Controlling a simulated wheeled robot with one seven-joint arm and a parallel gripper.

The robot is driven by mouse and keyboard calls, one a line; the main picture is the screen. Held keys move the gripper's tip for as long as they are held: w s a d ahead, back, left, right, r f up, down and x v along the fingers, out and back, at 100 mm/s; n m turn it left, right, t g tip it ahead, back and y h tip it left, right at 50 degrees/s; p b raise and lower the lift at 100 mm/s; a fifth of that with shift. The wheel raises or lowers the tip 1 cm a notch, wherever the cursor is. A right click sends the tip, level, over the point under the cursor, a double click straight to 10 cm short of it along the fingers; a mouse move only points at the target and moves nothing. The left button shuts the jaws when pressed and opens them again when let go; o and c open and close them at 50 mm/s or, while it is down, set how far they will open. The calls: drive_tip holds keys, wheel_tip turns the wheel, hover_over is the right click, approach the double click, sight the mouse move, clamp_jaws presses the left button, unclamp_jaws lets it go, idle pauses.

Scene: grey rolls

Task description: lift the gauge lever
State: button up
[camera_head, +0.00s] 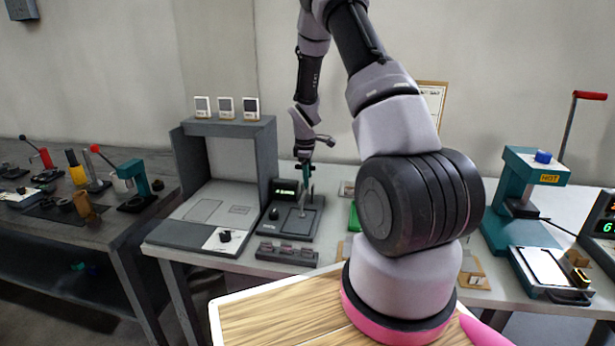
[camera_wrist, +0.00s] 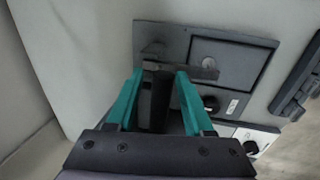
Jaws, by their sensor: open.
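The gauge (camera_head: 292,220) is a dark grey unit with a small lit display (camera_head: 286,191), a flat plate and a round knob on the bench. In the wrist view the gauge body (camera_wrist: 225,55) shows its square plate and a knob (camera_wrist: 210,103). A dark upright post (camera_wrist: 155,98) with a grey bar (camera_wrist: 205,72) reaching right at its top stands there; I cannot tell which part is the lever. My gripper (camera_wrist: 159,77) is open, its teal fingers on either side of the post. In the head view my gripper (camera_head: 305,172) is over the back of the gauge, small and partly unclear.
A grey arch-shaped stand (camera_head: 228,128) carrying several small white devices rises close left of the gauge. A row of small blocks on a dark tray (camera_head: 287,252) lies in front. A teal press (camera_head: 527,185) stands at right. A tool-covered bench (camera_head: 75,215) is at left.

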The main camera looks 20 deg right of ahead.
clamp_jaws()
idle(1.4)
